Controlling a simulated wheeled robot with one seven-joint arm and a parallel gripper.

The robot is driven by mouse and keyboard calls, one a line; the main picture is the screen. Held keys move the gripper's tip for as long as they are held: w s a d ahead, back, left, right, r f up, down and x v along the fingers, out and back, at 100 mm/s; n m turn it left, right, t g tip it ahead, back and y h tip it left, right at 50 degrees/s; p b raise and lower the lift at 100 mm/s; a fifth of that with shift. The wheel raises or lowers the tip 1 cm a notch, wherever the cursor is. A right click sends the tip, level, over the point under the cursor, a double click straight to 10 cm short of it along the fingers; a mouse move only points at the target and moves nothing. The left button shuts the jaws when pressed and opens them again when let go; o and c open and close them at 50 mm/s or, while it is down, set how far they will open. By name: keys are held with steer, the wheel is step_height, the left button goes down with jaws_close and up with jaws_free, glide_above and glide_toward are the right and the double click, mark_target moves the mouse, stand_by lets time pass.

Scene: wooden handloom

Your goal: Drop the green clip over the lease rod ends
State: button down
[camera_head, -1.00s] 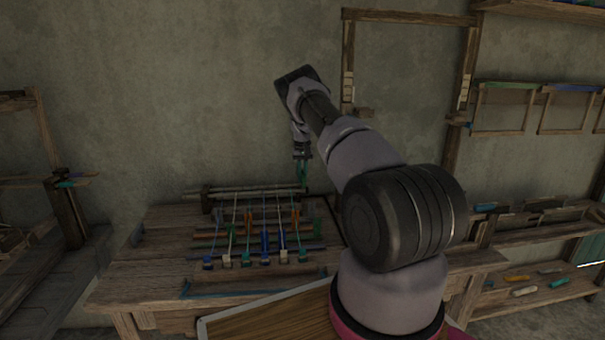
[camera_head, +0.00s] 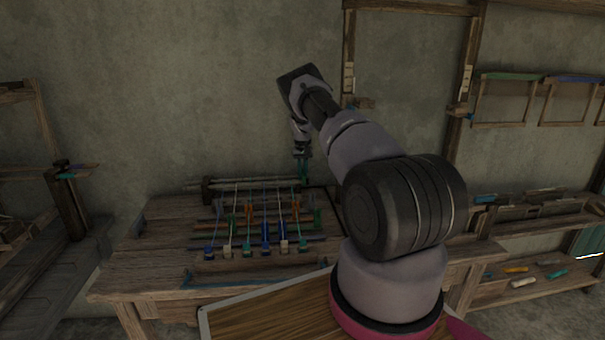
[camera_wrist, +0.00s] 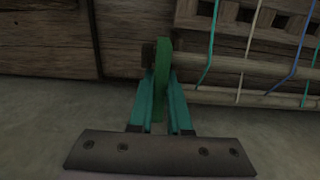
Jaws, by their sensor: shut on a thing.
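The green clip (camera_wrist: 163,72) is upright between the teal fingers of my gripper (camera_wrist: 160,100) in the wrist view, and the fingers are shut on it. In the head view my gripper (camera_head: 302,158) points down at the right ends of the two pale lease rods (camera_head: 245,183). The clip is small and dark there. In the wrist view the clip's upper part overlaps the end of one rod (camera_wrist: 225,63); the other rod (camera_wrist: 250,98) ends to the right of the fingers. I cannot tell whether the clip is around or only beside the rods.
Coloured warp threads with weights (camera_head: 265,245) hang over the rods and loom front. The wooden loom table (camera_head: 165,255) lies below. A shelf with tools (camera_head: 535,270) stands at right, a dark bench (camera_head: 60,265) at left.

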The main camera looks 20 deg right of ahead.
steer(key=c, duration=0.8)
jaws_free()
steer(key=shift+r, duration=0.1)
step_height(320, 180, up, 11)
steer(key=shift+f, duration=0.15)
